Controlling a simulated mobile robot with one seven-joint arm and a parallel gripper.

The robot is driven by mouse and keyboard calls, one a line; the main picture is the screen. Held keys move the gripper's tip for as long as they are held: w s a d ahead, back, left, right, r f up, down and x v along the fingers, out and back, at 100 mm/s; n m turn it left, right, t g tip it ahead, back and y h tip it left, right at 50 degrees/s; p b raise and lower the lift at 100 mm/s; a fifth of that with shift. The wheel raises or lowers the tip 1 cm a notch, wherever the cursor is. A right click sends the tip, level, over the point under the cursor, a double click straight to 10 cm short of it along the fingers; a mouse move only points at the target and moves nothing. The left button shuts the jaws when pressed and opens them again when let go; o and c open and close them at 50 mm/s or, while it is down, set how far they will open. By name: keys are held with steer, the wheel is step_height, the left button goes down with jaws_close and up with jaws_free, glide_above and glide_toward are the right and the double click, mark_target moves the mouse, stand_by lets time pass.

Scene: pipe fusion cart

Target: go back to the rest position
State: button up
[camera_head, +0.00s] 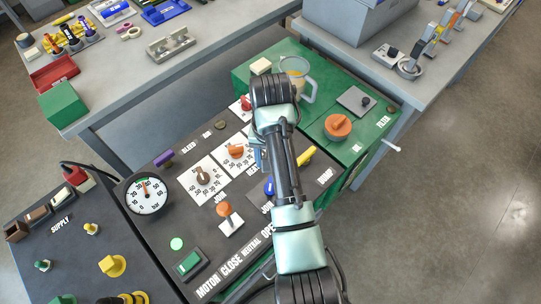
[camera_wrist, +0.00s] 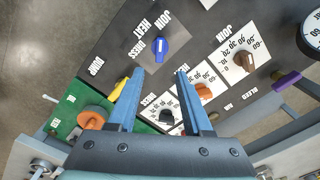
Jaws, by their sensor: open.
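My gripper (camera_wrist: 158,73) is open and empty in the wrist view, its two blue fingers apart above the black control panel (camera_wrist: 120,50). A blue knob (camera_wrist: 150,47) stands just beyond the fingertips, apart from them as far as I can tell. In the head view, my arm reaches over the panel and my gripper (camera_head: 259,158) is mostly hidden behind it. The blue knob (camera_head: 269,187) shows partly beside my arm.
The panel carries a gauge (camera_head: 147,195), an orange-handled lever (camera_head: 225,211), a yellow handle (camera_head: 306,156) and dials. A green surface behind holds a clear jug (camera_head: 297,75) and an orange knob (camera_head: 338,127). Grey tables stand behind; bare floor (camera_head: 470,210) lies right.

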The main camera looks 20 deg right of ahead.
steer(key=shift+r, duration=0.7)
